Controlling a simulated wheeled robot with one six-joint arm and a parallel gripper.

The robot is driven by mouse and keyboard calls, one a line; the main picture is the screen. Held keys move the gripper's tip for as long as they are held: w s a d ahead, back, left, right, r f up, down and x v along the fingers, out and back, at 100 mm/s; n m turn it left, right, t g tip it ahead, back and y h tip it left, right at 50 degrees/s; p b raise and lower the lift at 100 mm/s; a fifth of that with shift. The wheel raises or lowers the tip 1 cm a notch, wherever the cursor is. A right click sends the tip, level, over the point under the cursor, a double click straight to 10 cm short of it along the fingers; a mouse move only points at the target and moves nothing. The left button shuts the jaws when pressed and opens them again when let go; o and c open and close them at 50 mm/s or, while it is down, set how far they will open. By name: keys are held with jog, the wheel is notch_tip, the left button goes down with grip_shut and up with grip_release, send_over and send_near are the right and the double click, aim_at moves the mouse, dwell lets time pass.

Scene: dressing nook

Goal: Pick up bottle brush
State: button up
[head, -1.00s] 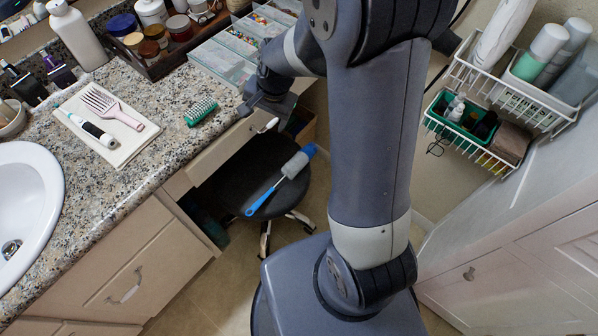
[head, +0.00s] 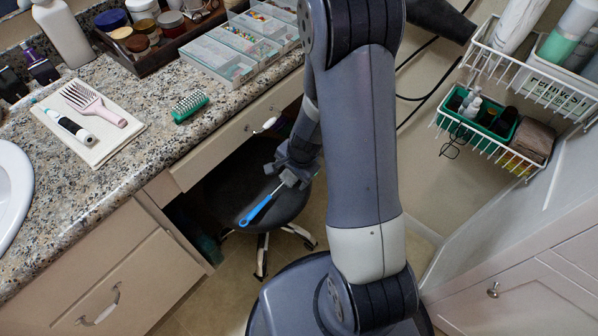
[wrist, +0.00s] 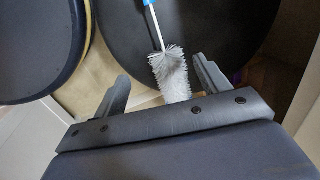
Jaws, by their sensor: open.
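The bottle brush has a blue handle (head: 256,210) and lies on the dark round stool seat (head: 228,190) under the counter. In the head view my gripper hides its bristle end. In the wrist view its grey-white bristle head (wrist: 170,75) shows, with the thin metal stem and a bit of blue handle at the top edge. My gripper (head: 287,175) is over the bristle end. In the wrist view my gripper (wrist: 160,82) is open, with one finger on each side of the bristles and a gap on both sides. Whether the fingers touch the seat cannot be told.
The granite counter (head: 150,165) with its drawer overhangs the stool at the left. A white wire rack (head: 545,95) and cabinet (head: 520,290) stand at the right.

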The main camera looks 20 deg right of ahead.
aim_at(288, 180)
jog(key=b+x, duration=0.2)
jog(key=x, duration=0.3)
jog(key=shift+a+f, duration=0.1)
jog(key=shift+c, duration=0.5)
jog(key=c, duration=0.9)
